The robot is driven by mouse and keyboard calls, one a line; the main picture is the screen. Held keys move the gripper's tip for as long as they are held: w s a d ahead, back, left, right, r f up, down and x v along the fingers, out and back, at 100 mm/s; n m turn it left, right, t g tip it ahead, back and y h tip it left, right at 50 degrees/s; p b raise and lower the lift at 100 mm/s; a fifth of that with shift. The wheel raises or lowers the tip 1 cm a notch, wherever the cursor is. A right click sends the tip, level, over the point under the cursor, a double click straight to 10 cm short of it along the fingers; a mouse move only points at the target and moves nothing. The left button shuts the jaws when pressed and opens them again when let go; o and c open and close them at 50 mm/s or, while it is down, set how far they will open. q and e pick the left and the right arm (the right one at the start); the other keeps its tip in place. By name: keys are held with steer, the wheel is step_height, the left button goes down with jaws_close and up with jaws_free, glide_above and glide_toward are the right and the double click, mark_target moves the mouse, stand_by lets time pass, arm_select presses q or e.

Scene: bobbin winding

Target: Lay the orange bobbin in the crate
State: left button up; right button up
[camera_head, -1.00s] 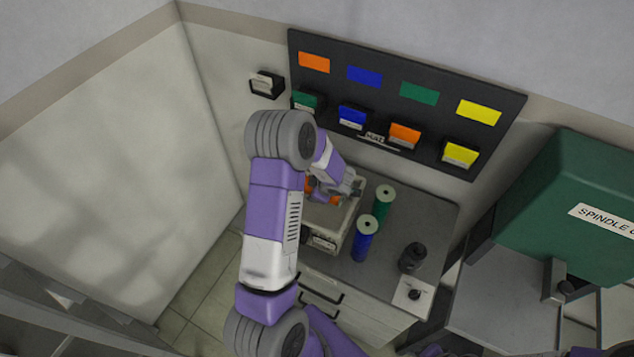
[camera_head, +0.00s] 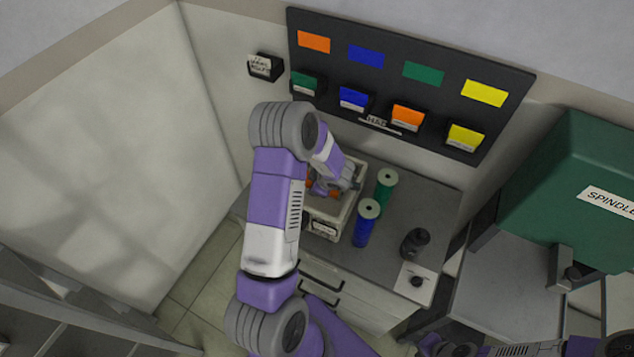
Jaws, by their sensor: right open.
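The orange bobbin (camera_head: 335,193) shows only as small orange patches inside the crate, under and beside my right gripper. Most of it is hidden, so I cannot tell whether it touches the jaws. The crate (camera_head: 325,228) is a pale box with a label on its front, standing on the grey worktop. My right gripper (camera_head: 345,183) is at the crate's opening, jaws open; its fingertips are hard to make out. My arm hides the crate's left side. My left gripper is not seen.
A blue bobbin (camera_head: 365,224) and a green bobbin (camera_head: 385,188) stand upright right of the crate. A black object (camera_head: 415,242) stands further right. A dark panel (camera_head: 400,75) with coloured holders is on the wall. A green machine (camera_head: 570,190) is at the right.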

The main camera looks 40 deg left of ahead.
arm_select(q)
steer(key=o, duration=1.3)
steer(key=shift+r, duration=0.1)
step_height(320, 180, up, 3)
steer(key=p, duration=0.3)
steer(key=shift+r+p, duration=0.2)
steer(key=shift+p, duration=0.1)
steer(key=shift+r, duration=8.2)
